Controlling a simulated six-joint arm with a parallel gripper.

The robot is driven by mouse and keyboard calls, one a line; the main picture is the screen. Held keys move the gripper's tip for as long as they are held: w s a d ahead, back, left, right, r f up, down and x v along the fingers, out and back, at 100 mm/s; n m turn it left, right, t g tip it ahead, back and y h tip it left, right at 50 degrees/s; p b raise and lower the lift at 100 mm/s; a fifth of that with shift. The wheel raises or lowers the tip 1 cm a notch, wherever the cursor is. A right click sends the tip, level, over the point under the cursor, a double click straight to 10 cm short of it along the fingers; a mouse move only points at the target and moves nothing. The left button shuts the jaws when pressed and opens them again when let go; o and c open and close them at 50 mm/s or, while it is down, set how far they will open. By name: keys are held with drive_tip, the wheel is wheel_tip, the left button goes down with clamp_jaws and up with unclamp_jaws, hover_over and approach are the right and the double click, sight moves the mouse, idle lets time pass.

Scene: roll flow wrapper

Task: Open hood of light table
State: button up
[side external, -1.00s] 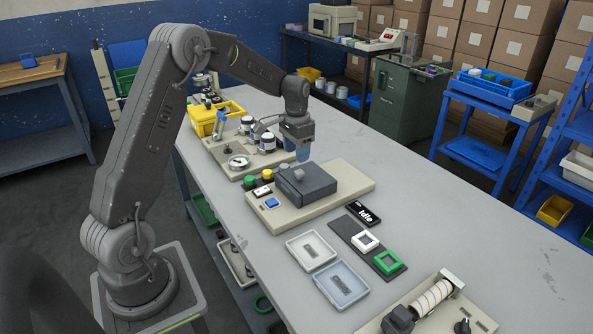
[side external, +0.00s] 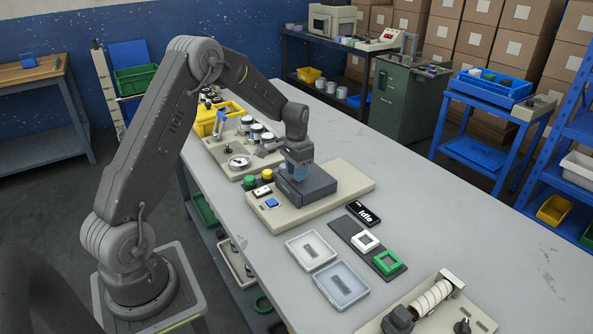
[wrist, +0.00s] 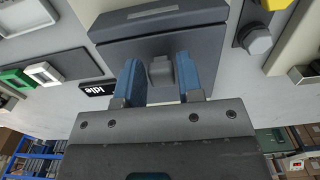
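The light table (side external: 345,183) is a beige base on the grey bench, with a dark grey hood (side external: 318,188) closed flat on it. In the wrist view the hood (wrist: 110,50) fills the upper middle, and its small grey knob (wrist: 160,70) stands up from it. My gripper (side external: 299,178) points down over the hood. In the wrist view my gripper (wrist: 160,75) is open, with one blue finger on each side of the knob and a gap on both sides. In the side view the gripper hides the knob.
Green and yellow buttons and a blue button (side external: 271,202) sit on the base's left part. An "Idle" display (side external: 364,213), a green square frame (side external: 387,261) and two shallow trays (side external: 341,285) lie in front.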

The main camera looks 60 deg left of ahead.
clamp_jaws()
drive_tip(key=w, duration=1.2)
drive_tip(key=shift+w, duration=0.4)
drive_tip(key=shift+o, duration=2)
unclamp_jaws()
drive_tip(key=shift+r, duration=0.15)
